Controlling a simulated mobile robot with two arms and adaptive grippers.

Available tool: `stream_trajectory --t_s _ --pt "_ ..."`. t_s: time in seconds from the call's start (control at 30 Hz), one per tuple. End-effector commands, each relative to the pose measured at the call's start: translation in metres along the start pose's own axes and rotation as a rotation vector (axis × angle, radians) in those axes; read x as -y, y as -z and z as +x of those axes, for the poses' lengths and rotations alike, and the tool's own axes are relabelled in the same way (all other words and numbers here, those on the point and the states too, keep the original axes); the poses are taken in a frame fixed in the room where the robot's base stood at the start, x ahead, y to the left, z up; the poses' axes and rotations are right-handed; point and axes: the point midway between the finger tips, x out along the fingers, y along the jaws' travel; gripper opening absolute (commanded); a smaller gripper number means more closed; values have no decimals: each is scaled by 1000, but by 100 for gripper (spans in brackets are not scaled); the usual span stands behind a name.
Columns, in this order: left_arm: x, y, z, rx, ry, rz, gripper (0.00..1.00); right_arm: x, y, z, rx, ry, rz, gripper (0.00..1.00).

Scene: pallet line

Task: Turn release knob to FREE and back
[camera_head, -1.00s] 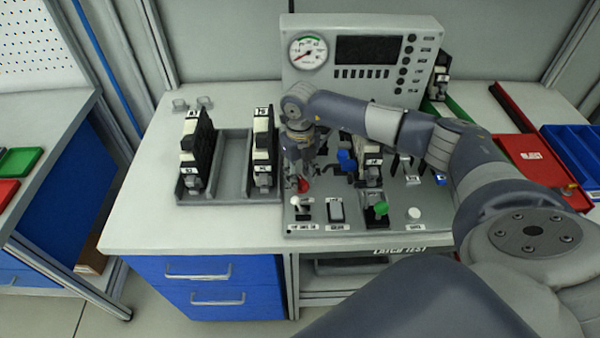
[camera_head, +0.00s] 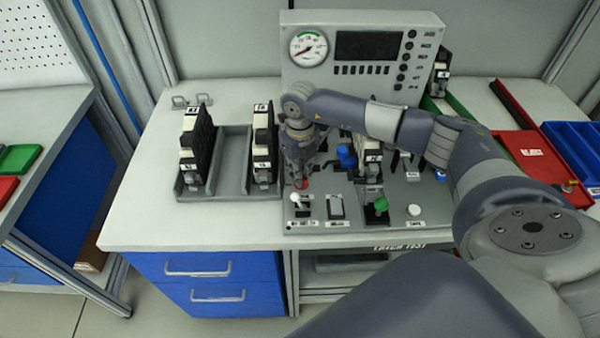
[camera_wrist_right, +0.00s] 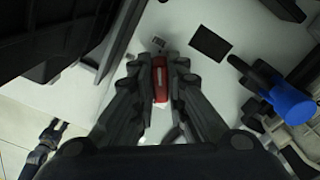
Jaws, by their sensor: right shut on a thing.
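The red knob (camera_head: 301,184) is at the left front of the grey test panel (camera_head: 400,215). In the wrist view the red knob (camera_wrist_right: 160,84) is an upright bar between the two dark fingers. My right gripper (camera_head: 300,177) points down over it and is shut on it; its fingertips (camera_wrist_right: 160,72) lie on both sides. The gripper hides much of the knob in the head view, and I cannot read any FREE marking.
A white-tipped lever (camera_head: 295,198) stands just in front of the knob. A green knob (camera_head: 381,204) and blue part (camera_head: 346,157) are to the right. A dark rack (camera_head: 232,185) with black and white units is to the left. The gauge console (camera_head: 360,80) stands behind.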

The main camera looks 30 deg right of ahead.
Motion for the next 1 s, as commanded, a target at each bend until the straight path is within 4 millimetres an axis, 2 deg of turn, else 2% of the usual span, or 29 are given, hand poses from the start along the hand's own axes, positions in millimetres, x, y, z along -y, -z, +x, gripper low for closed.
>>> stream_trajectory --t_s 0.2,0.7,1.0 --pt "1 7 17 -13 1 -1 33 0 -1 3 1 2 -131 0" --pt "0 0 58 -7 1 -1 33 -3 0 3 3 3 -596 0" --pt "-1 -4 76 -4 1 -1 33 -4 1 1 3 3 -832 0"
